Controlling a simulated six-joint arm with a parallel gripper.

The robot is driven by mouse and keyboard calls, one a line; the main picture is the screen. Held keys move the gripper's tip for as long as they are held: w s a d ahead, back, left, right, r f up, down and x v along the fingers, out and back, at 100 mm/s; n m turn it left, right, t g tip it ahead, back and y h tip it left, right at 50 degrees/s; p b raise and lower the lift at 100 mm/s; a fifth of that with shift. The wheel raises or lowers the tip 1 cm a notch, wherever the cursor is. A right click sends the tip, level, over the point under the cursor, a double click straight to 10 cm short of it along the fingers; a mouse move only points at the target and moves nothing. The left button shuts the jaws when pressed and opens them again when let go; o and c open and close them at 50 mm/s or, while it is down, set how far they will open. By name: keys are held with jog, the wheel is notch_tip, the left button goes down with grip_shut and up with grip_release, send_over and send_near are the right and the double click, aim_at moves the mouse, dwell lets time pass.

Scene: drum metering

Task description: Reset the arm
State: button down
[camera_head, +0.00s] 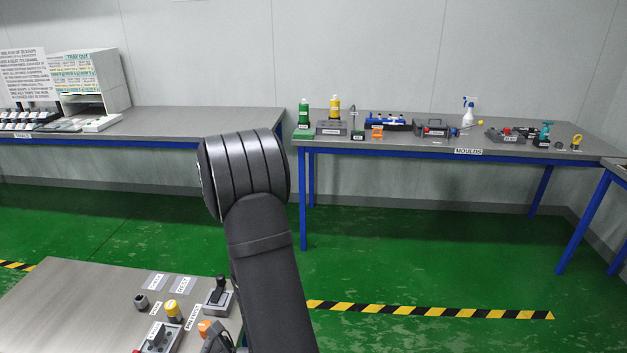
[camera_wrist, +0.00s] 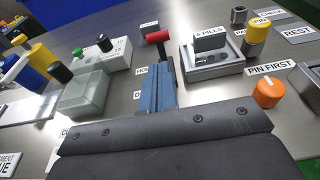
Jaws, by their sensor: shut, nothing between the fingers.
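My gripper (camera_wrist: 165,128) shows in the wrist view as a wide dark bar with screws across the bottom; it is shut and empty. It is over the near bench, close to a blue block (camera_wrist: 157,90) with a red-ended handle (camera_wrist: 157,37). I cannot tell whether it touches the block. In the head view my dark arm rises through the middle, bent at a large ribbed joint.
Near the gripper are an orange knob (camera_wrist: 268,91), a grey tray with a block labelled "6 PILLS" (camera_wrist: 210,62), a yellow pin (camera_wrist: 257,38) and a translucent green box (camera_wrist: 86,94). Behind, a bench labelled "MOULDS" (camera_head: 400,146) holds bottles and tools. Green floor between is clear.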

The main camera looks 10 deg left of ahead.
jog(key=v, duration=0.8)
dwell(0.9)
jog(key=shift+a+r+h, duration=1.2)
jog(key=shift+r+h, duration=0.2)
jog(key=shift+r, duration=1.1)
jog(key=x, duration=1.3)
jog(key=shift+a+f, duration=0.15)
jog(key=shift+a, duration=0.05)
jog(key=shift+a+f, duration=0.1)
jog(key=shift+a, duration=0.15)
